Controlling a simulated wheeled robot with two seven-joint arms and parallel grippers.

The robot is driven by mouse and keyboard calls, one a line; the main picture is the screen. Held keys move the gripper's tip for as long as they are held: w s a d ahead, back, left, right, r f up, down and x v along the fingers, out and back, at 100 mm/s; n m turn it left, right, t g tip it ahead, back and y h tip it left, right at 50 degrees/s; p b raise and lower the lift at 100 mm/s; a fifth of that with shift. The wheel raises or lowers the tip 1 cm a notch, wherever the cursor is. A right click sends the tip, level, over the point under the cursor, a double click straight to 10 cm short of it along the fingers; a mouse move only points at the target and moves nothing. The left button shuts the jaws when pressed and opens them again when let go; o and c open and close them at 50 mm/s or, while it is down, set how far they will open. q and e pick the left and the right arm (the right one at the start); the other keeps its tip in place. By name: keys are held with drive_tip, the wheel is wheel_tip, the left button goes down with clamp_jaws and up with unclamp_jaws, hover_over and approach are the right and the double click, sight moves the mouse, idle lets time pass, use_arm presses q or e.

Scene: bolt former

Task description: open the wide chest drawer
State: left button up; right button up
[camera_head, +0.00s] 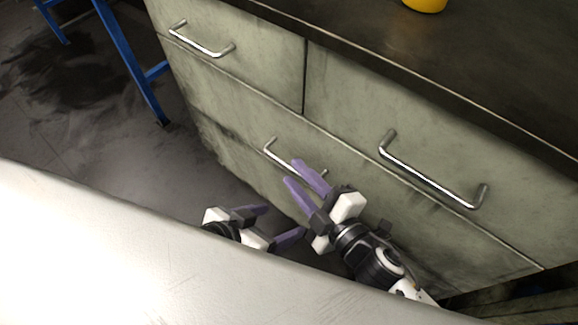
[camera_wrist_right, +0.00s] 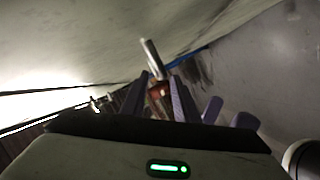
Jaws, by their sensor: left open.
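The wide chest drawer (camera_head: 225,140) is the lower drawer of the grey-green chest, and its front looks flush with the chest. Its silver bar handle (camera_head: 277,151) is partly hidden behind my right gripper. My right gripper (camera_head: 293,172) has its purple fingers apart, with the tips at the handle. In the right wrist view the handle (camera_wrist_right: 150,58) lies just beyond and between the fingertips (camera_wrist_right: 158,80); contact is unclear. My left gripper (camera_head: 283,220) is open and empty, lower in the head view, apart from the drawer front.
Above are a small drawer with a handle (camera_head: 203,42) and another drawer with a larger handle (camera_head: 430,175). A dark worktop (camera_head: 470,60) carries a yellow object (camera_head: 426,4). A blue frame leg (camera_head: 133,65) stands left of the chest. Bare floor (camera_head: 100,130) lies there too.

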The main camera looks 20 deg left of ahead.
sight(293, 172)
drive_tip(key=shift+b+x, duration=0.45)
drive_tip(key=shift+x, duration=1.65)
clamp_jaws()
